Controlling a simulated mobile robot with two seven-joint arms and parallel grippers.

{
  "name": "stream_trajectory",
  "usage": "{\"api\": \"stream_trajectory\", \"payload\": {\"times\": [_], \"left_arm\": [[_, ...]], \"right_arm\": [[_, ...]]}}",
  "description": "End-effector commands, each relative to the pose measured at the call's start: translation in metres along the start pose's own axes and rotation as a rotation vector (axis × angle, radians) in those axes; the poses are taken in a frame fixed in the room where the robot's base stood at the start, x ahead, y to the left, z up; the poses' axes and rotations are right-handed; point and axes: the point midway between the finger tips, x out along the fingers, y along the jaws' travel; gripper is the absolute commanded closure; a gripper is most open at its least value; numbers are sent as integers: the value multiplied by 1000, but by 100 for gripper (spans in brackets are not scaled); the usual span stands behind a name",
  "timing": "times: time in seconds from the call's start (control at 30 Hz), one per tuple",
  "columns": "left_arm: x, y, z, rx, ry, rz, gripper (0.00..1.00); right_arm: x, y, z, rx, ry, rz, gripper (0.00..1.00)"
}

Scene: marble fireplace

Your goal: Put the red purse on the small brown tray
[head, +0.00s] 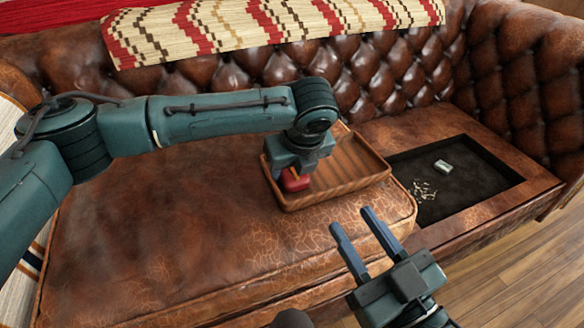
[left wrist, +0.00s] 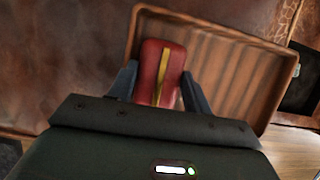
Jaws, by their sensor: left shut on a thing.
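The red purse (head: 296,181) is between the fingers of my left gripper (head: 292,174) at the left end of the small brown tray (head: 350,189). The left wrist view shows the red purse (left wrist: 153,72) with a yellow stripe, a finger on each side, over the left part of the ribbed wooden tray (left wrist: 285,66). I cannot tell whether the purse touches the tray floor. My right gripper (head: 350,221) is open and empty, in front of the sofa and nearer the camera than the tray.
The tray lies on a brown leather sofa cushion (head: 170,230). To its right a dark recessed panel (head: 460,185) holds a small metallic item (head: 443,166) and scattered bits (head: 423,190). A patterned throw (head: 230,28) covers the sofa back. The cushion left of the tray is clear.

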Motion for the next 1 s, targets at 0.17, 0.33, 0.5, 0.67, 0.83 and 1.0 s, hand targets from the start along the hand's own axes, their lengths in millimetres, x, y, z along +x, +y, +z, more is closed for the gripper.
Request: {"api": "stream_trajectory", "payload": {"times": [0.17,0.33,0.5,0.67,0.83,1.0], "left_arm": [[1,0,0,0,1,1,74],[2,0,0,0,0,1,38],[1,0,0,-1,0,1,29],[1,0,0,-1,-1,1,29],[-14,0,2,0,-1,0,29],[-50,-1,3,1,-2,-3,29]], "right_arm": [[1,0,-3,-3,0,0,64],[-1,0,0,-3,-5,0,64],[-1,-1,3,-3,-10,0,64],[-1,-1,5,-2,-13,0,64],[0,0,-1,-4,-12,0,64],[1,1,-11,-30,-20,8,64]]}}
